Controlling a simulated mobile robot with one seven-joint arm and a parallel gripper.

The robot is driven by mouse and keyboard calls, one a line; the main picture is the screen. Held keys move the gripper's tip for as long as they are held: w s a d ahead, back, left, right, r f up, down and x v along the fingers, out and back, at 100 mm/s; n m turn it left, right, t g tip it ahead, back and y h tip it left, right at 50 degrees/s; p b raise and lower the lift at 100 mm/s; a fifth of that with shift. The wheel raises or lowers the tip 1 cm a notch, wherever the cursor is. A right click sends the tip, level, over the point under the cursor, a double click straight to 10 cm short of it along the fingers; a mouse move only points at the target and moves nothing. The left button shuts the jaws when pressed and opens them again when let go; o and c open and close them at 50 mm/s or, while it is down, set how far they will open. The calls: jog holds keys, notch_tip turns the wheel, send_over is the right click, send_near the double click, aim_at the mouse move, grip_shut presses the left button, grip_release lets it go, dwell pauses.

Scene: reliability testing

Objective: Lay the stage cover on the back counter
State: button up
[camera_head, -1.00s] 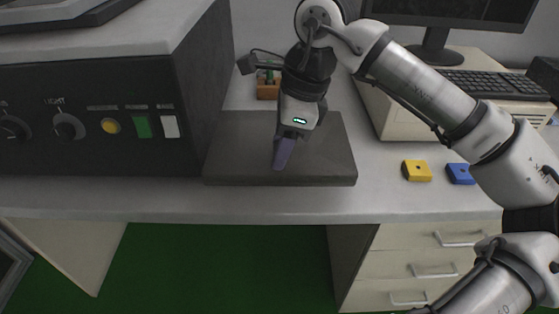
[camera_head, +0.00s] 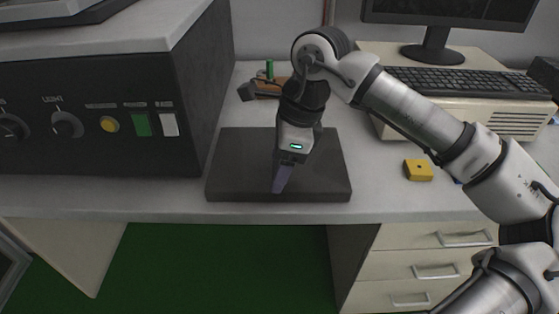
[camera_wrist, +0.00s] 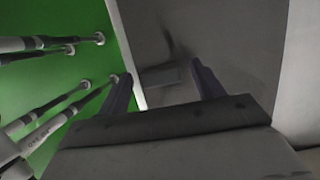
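The stage cover (camera_head: 325,180) is a flat dark grey slab over the front of the counter, just right of the black control box in the head view. It looks level, and I cannot tell whether it touches the counter. My gripper (camera_head: 280,188) points down at its middle, and the near finger covers part of its top. In the wrist view the cover (camera_wrist: 240,50) fills the middle. My gripper's two purple-grey fingers (camera_wrist: 163,75) stand apart, with a small dark block on the cover between their tips. The contact itself is not clear.
The black control box (camera_head: 90,130) stands close on the left. A monitor and keyboard (camera_head: 470,82) sit back right. A yellow block (camera_head: 418,170) lies right of the cover. A small brown holder with a green item (camera_head: 268,85) stands behind. The counter's front edge (camera_head: 280,216) is near.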

jog(key=p+v, duration=0.1)
jog(key=v, duration=1.1)
jog(key=shift+r+p, duration=0.25)
jog(key=shift+p, duration=0.15)
jog(key=shift+c, duration=0.2)
dwell(1.9)
